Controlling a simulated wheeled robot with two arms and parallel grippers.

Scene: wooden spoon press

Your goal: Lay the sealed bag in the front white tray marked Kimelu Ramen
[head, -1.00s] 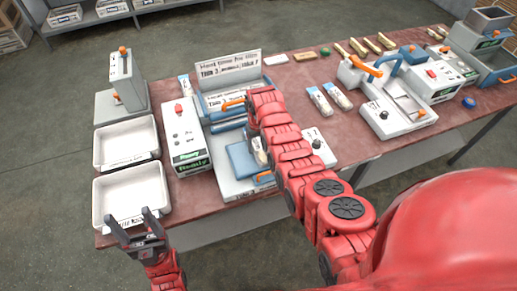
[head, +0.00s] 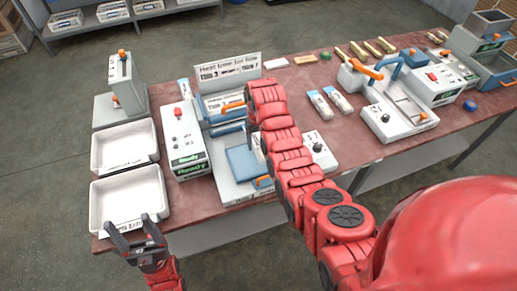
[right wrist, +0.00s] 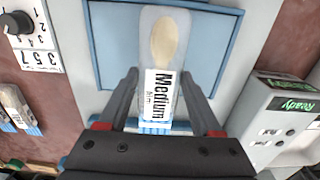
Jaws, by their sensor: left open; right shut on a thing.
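The sealed bag (right wrist: 162,22) is clear, holds a wooden spoon and bears a white "Medium" label. In the right wrist view it is between the fingers of my right gripper (right wrist: 158,92), which is shut on it over the blue pad of the press (head: 241,160). I cannot tell how high it is above the pad. In the head view my right arm mostly hides the bag. The front white tray (head: 130,196) is empty at the table's left front corner; its label is too small to read. My left gripper (head: 135,236) is open and empty by the tray's front edge.
A second empty white tray (head: 124,147) sits right behind the front one. A white box with a "Ready" display (head: 185,143) stands between the trays and the press. More bags (head: 323,105) and another machine (head: 393,120) are to the right.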

